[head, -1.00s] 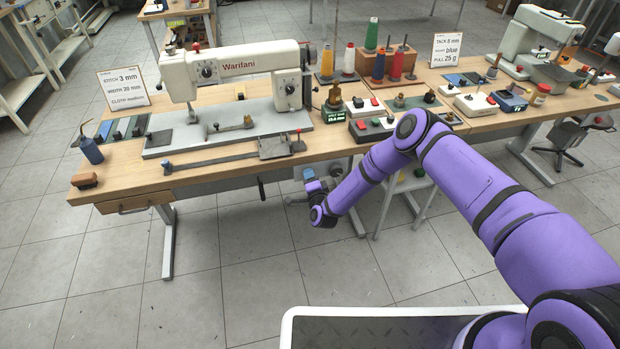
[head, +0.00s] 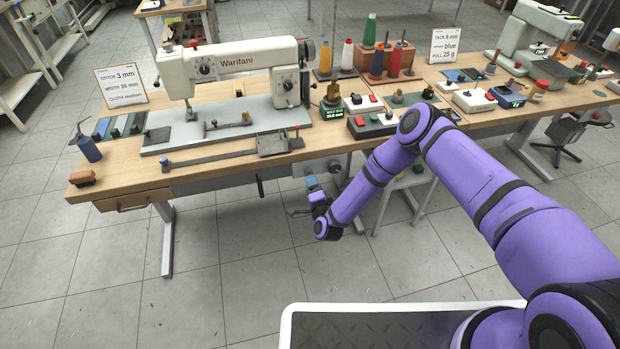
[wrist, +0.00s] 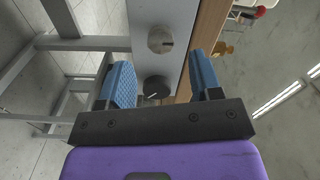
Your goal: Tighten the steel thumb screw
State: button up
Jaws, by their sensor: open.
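In the wrist view a grey panel faces me with two round knobs on it. The light steel knob (wrist: 160,39), which may be the steel thumb screw, lies just beyond my fingertips. A dark knob (wrist: 156,87) with a pale pointer line sits nearer, in the gap between the fingers. My gripper (wrist: 161,60) is open, with one blue padded finger on each side, and holds nothing. In the head view my gripper (head: 311,184) is low in front of the panel (head: 312,170) under the table's front edge. Whether the fingers touch the panel I cannot tell.
A white stool (head: 405,185) stands right of my gripper. Open floor lies in front.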

jog(key=v, duration=0.4)
jog(key=shift+s+d, duration=0.15)
jog(key=shift+s, duration=0.25)
